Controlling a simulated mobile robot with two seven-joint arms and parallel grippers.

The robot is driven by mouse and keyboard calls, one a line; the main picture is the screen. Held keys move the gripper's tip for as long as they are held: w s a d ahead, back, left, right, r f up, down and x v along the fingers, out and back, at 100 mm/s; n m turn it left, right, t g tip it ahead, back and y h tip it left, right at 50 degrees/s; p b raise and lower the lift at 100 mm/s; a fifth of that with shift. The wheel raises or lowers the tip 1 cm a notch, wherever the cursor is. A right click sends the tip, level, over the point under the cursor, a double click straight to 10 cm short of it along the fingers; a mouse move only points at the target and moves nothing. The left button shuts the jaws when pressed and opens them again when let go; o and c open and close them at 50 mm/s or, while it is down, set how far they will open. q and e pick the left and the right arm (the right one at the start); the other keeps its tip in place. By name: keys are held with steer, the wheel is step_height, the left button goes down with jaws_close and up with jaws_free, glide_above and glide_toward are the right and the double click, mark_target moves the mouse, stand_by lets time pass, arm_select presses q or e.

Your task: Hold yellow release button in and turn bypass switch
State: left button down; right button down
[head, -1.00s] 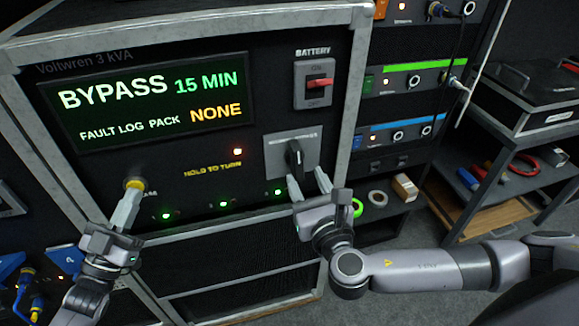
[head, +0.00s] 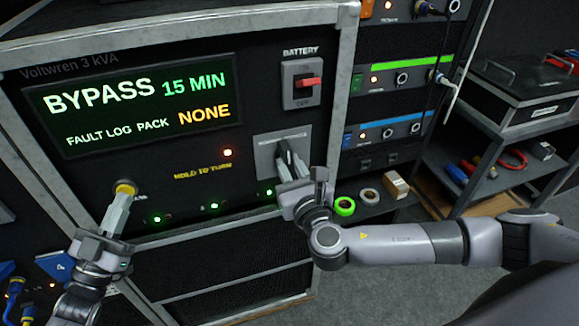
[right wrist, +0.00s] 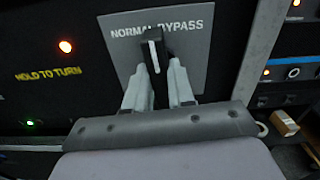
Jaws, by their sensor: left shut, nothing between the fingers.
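The yellow release button (head: 125,186) is on the panel's lower left. My left gripper (head: 121,198) is shut and empty, its fingertips against the button and hiding part of it. The black bypass switch handle (right wrist: 153,45) sits on a grey plate (right wrist: 196,62) marked NORMAL and BYPASS. Its white line points roughly up in the right wrist view. My right gripper (right wrist: 159,76) has one finger on each side of the handle; it also shows in the head view (head: 289,158). I cannot tell whether both fingers touch the handle.
The display (head: 140,103) reads BYPASS 15 MIN and fault log pack NONE. The red battery switch (head: 307,82) is above the bypass plate. Rack units (head: 400,75) and a cart (head: 480,180) stand to the right.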

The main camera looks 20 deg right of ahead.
steer(key=shift+n, duration=0.4)
steer(key=n, duration=0.3)
steer(key=shift+n, duration=2.1)
steer(key=c, duration=1)
jaws_free()
steer(key=shift+w, duration=0.1)
steer(key=shift+o, duration=0.2)
steer(key=shift+s+f, duration=0.1)
steer(key=shift+s, duration=0.55)
steer(key=s, duration=1)
steer(key=shift+s, duration=0.4)
